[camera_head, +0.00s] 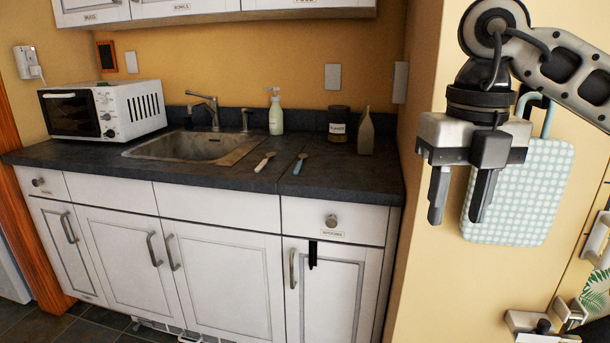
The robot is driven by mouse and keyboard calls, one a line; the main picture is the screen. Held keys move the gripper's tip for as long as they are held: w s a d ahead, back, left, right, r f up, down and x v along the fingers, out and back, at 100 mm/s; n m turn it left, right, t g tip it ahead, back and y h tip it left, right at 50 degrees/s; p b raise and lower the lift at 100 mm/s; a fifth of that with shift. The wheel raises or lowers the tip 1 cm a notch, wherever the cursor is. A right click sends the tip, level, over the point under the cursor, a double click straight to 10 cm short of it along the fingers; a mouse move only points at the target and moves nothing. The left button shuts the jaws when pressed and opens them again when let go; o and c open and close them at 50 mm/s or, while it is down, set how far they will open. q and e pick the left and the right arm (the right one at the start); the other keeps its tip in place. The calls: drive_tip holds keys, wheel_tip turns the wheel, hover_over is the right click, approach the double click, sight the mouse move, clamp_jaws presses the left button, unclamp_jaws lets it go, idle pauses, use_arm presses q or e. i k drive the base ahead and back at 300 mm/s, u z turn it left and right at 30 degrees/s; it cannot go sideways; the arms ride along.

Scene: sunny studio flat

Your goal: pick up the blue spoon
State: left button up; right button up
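The blue spoon (300,164) lies on the dark countertop (345,178), to the right of the sink and near the counter's front edge. A pale spoon (265,161) lies a little to its left, apart from it. My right gripper (457,212) hangs at the upper right, with its two fingers pointing down and spread apart. Nothing is between the fingers. It appears in front of the yellow wall, well to the right of the blue spoon and not touching it.
Behind the spoons stand a soap bottle (276,115), a dark labelled jar (338,124) and a grey bottle-like object (366,134). The sink (190,147) and a white microwave (103,109) are to the left. The counter around the spoons is clear.

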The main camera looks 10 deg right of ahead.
sight(296, 170)
drive_tip(key=u, duration=0.4)
drive_tip(key=i, duration=2.35)
drive_tip(key=z, duration=0.75)
